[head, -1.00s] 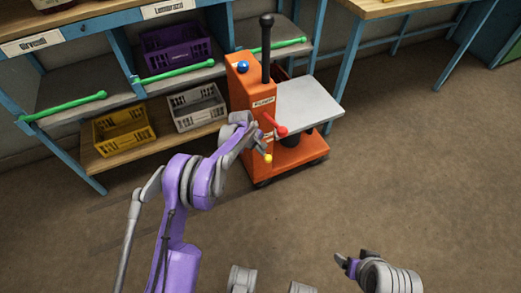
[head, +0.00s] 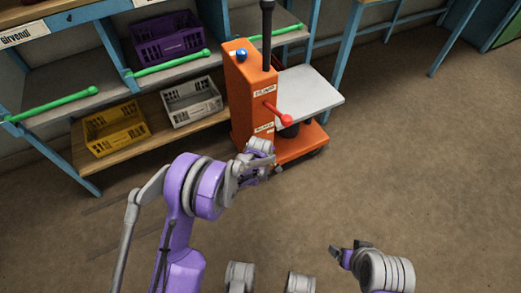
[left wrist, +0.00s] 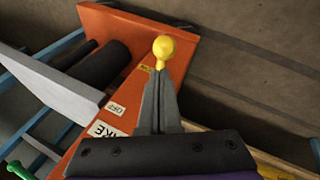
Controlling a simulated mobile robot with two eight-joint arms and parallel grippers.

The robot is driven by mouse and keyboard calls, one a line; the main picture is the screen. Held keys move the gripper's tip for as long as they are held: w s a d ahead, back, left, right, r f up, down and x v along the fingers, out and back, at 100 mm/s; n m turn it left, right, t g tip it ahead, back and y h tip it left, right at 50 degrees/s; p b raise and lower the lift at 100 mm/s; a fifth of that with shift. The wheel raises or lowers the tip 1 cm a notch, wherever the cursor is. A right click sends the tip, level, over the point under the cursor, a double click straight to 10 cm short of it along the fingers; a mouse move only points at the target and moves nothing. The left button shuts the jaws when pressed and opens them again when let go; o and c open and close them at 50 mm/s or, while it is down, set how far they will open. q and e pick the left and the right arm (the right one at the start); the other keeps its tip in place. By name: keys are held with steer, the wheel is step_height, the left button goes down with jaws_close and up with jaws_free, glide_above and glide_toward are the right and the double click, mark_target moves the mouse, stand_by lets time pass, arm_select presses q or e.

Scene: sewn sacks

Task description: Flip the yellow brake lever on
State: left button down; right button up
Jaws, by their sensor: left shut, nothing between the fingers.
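The yellow brake lever shows in the left wrist view as a round yellow knob (left wrist: 164,48) just beyond my left fingertips. My left gripper (left wrist: 160,78) is shut with nothing between its fingers; whether the tips touch the knob I cannot tell. The orange lifter cart (head: 246,95) carries the lever low on its body. In the wrist view its panel has an OFF label (left wrist: 115,108) and a partly covered brake label (left wrist: 103,129). In the head view my left gripper (head: 270,168) hides the yellow lever. My right gripper (head: 350,248) is away over the floor, its jaws unclear.
A red lever (head: 281,116) sticks out above my left gripper. The cart also has a blue button (head: 242,55), a black post (head: 267,35) and a grey platform (head: 310,90). Shelves with yellow (head: 115,128) and grey crates (head: 191,102) stand left. The floor right is clear.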

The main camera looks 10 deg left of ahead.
mark_target(269, 162)
arm_select(q)
steer(key=f, duration=0.1)
steer(key=f+b, duration=0.2)
steer(key=f, duration=0.1)
steer(key=shift+s+d, duration=0.35)
steer(key=shift+d, duration=0.05)
steer(key=shift+f+b, duration=0.45)
steer(key=shift+f, duration=1.1)
arm_select(e)
steer(key=shift+s+x, duration=0.1)
steer(key=shift+x, duration=0.65)
steer(key=shift+s+x, duration=0.15)
steer(key=shift+x, duration=0.55)
arm_select(q)
steer(key=shift+f, duration=0.1)
arm_select(e)
steer(key=shift+s+f, duration=0.1)
arm_select(q)
steer(key=shift+s, duration=0.1)
